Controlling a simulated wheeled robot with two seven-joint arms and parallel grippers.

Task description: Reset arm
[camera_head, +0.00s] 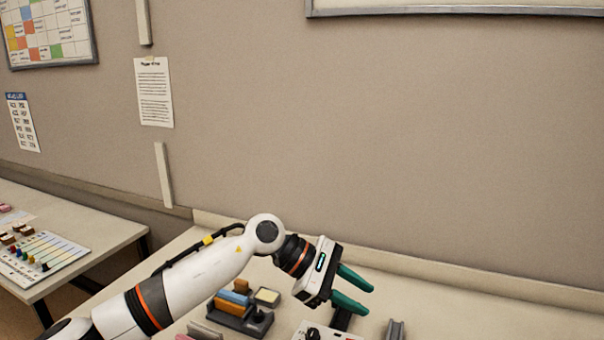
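My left arm comes in from the lower left and reaches over the desk (450,306). My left gripper (368,298) is at its end, right of the picture's middle, with two green fingers pointing right and slightly down. The fingers are apart and I see nothing between their tips. The gripper is above the desk, close to a dark upright piece below it. My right gripper is not in the picture.
A desk organizer (238,317) with blue and orange items stands under my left arm. A white device (325,333) and a small grey object (396,329) sit at the bottom edge. The wall (400,130) stands behind.

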